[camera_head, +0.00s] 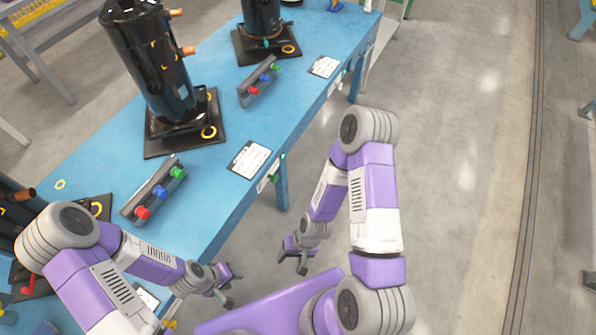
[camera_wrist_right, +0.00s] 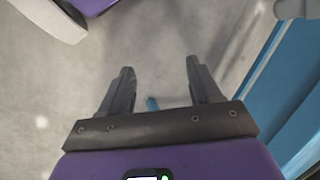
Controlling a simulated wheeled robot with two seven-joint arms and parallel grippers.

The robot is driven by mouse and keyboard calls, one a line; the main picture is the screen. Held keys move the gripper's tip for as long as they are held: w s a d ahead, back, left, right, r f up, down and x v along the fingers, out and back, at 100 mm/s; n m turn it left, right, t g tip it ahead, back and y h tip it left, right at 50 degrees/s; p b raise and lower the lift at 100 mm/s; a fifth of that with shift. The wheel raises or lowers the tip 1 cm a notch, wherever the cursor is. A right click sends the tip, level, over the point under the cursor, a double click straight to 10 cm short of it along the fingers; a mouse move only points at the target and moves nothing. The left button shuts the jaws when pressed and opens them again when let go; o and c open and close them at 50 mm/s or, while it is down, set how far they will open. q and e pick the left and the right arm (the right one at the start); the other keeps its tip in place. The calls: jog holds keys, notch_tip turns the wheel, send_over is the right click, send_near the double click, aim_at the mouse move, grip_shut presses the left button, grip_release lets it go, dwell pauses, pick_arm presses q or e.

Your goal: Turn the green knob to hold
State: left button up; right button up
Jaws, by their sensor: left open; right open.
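A control bar with red, blue and green knobs lies on the blue table; its green knob (camera_head: 178,172) is at the far end of the bar. A second, similar bar further back has its own green knob (camera_head: 275,67). A small green part (camera_head: 275,178) sits on the table's front edge beside a white label. My left gripper (camera_head: 231,284) is open and empty by the table's near edge. My right gripper (camera_head: 294,258) is open and empty over the floor, off the table's front side; its spread fingers show in the right wrist view (camera_wrist_right: 160,75). Neither touches a knob.
Black compressors (camera_head: 155,70) on dark base plates stand on the blue table (camera_head: 215,155). A clipboard (camera_head: 249,160) lies near the front edge, and another lies further back. A table leg (camera_head: 281,190) stands below the edge. The floor to the right is clear.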

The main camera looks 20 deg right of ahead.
notch_tip(320, 180, down, 4)
jog(key=m+g+y+b, duration=0.1)
jog(key=m+g, duration=0.1)
jog(key=m, duration=0.2)
jog(key=m+t+y+b, duration=0.4)
jog(key=m+t+y, duration=0.2)
jog(key=m+t, duration=1.25)
send_near(276, 180)
jog(key=w+r+m+g, duration=0.1)
jog(key=m+g, duration=0.1)
jog(key=b+x, duration=0.1)
jog(key=x, duration=0.5)
jog(key=shift+w+b, duration=0.2)
jog(key=shift+b, duration=0.2)
jog(key=shift+w+a, duration=0.35)
jog(key=shift+w, duration=0.05)
jog(key=shift+r, duration=0.1)
